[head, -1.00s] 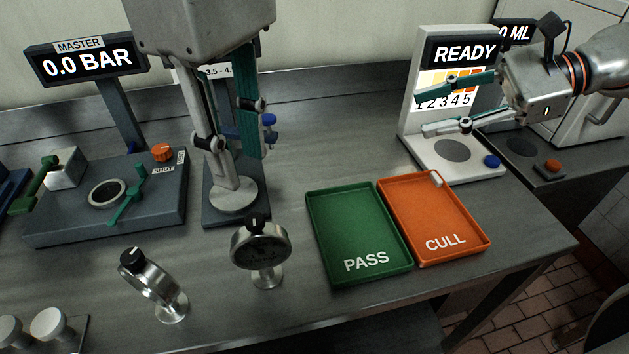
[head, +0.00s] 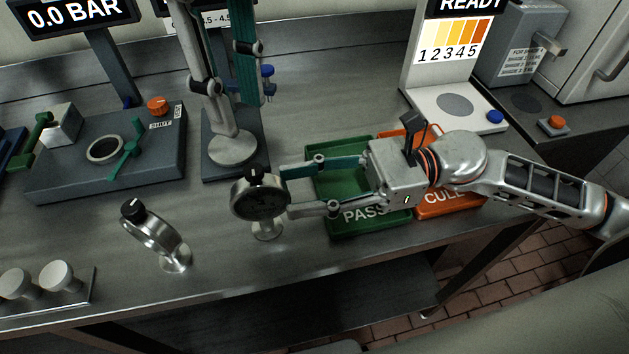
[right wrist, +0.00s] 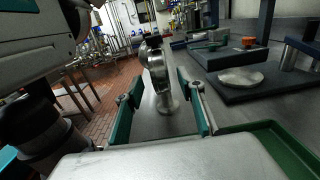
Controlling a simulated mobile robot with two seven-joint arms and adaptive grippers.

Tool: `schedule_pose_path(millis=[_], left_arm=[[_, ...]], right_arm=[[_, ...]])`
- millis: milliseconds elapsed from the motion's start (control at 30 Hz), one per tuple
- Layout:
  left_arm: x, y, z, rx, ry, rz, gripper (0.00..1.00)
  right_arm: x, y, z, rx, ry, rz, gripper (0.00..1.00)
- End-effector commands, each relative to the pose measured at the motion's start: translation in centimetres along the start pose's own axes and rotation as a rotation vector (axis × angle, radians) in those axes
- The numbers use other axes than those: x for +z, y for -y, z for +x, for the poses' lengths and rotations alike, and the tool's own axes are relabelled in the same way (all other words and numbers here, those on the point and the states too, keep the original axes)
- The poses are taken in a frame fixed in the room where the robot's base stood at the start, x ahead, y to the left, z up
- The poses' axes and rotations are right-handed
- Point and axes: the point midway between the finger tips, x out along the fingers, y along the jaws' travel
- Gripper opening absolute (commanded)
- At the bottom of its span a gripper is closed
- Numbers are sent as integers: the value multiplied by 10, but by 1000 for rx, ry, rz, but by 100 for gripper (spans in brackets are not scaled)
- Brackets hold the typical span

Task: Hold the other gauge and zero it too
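A round gauge (head: 262,200) with a dark dial and black top knob stands on a small metal foot at the front of the bench. It also shows in the right wrist view (right wrist: 158,78). My right gripper (head: 285,192) is open, its fingers pointing at this gauge from the right; it is not closed on it. The dial reading is too small to tell. A second gauge (head: 155,235), with a black knob, stands to the left, turned more edge-on. My left gripper (head: 236,118) points down over a pale disc (head: 232,148), fingers apart and nothing seen between them.
The green PASS tray (head: 345,230) and orange CULL tray (head: 450,212) lie under my right gripper and arm. The master block (head: 70,175), its display (head: 75,12) reading 0.0 BAR, is at left. Metal knobs (head: 58,278) stand at front left. The front bench edge is close.

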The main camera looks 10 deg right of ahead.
Motion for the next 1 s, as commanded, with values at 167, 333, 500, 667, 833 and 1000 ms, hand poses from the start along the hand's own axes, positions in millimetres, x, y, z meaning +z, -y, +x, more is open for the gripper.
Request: schedule_pose_path(millis=[167,333,500,667,833,1000], left_arm=[[0,0,0,0,0,0,28],[0,0,0,0,0,0,28],[0,0,0,0,0,0,28],[0,0,0,0,0,0,28],[0,0,0,0,0,0,28],[0,0,0,0,0,0,28]], right_arm=[[2,0,28,3,2,-4,39],[1,0,49,2,1,-2,39],[1,0,61,1,0,-2,39],[0,0,63,-1,0,0,39],[0,0,62,-1,0,0,34],[0,0,62,-1,0,0,0]])
